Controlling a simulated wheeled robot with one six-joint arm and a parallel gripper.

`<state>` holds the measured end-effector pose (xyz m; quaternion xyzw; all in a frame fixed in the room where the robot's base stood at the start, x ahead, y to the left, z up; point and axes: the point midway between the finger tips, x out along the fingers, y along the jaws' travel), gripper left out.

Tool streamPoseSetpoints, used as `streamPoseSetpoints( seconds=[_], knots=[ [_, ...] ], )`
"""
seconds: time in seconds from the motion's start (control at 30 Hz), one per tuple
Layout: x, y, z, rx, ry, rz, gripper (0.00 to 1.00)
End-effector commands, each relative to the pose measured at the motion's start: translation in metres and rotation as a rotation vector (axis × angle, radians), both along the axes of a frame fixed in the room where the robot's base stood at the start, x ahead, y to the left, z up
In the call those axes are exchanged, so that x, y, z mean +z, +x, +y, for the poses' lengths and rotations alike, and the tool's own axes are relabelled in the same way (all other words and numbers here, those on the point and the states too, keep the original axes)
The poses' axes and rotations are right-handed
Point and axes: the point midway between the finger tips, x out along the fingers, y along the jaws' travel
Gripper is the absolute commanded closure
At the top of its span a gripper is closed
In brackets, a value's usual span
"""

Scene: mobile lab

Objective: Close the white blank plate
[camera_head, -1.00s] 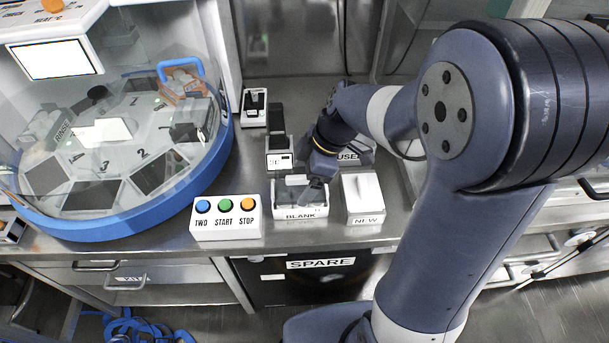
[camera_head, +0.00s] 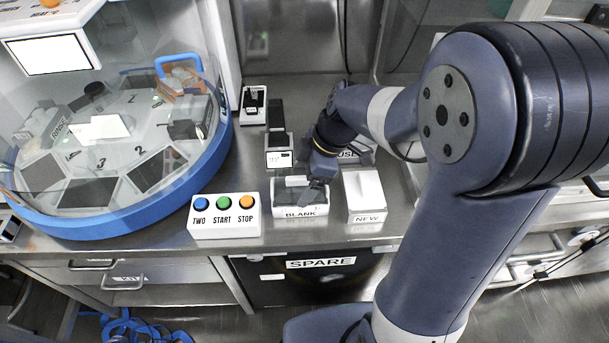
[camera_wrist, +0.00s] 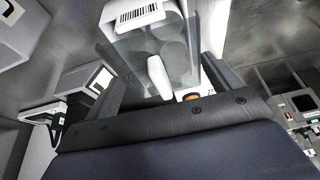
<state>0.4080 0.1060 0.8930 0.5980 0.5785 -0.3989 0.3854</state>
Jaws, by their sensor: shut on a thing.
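The white blank plate (camera_wrist: 124,20) shows a barcode label and round wells in the wrist view. A clear lid (camera_wrist: 128,57) with a white handle (camera_wrist: 159,77) lies over or just above it; I cannot tell whether they touch. In the head view the white box labelled BLANK (camera_head: 286,211) stands near the bench's front edge, with my gripper (camera_head: 313,192) low over its right part. My gripper also shows in the wrist view (camera_wrist: 160,85), its two fingers on either side of the lid. It is shut on the clear lid. My gripper hides part of the box.
A box labelled NEW (camera_head: 364,190) stands close on the right. A three-button box (camera_head: 225,230) stands close on the left. A device with a small screen (camera_head: 279,157) is behind, and the USED box (camera_head: 352,155) is partly hidden by my arm. A round blue-rimmed machine (camera_head: 222,135) fills the left.

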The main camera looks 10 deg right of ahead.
Motion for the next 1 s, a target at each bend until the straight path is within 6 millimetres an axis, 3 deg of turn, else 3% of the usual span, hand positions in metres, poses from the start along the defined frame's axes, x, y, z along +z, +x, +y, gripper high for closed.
streamPoseSetpoints(
  seconds=[0.87, 0.9, 1.0],
  knots=[
    [-0.022, 0.0, 0.0, 0.0, 0.0, 0.0, 0.35],
    [-0.021, 0.0, 0.0, 0.0, 0.0, 0.0, 0.12],
    [-0.02, 0.0, 0.0, 0.0, 0.0, 0.0, 0.04]
  ],
)
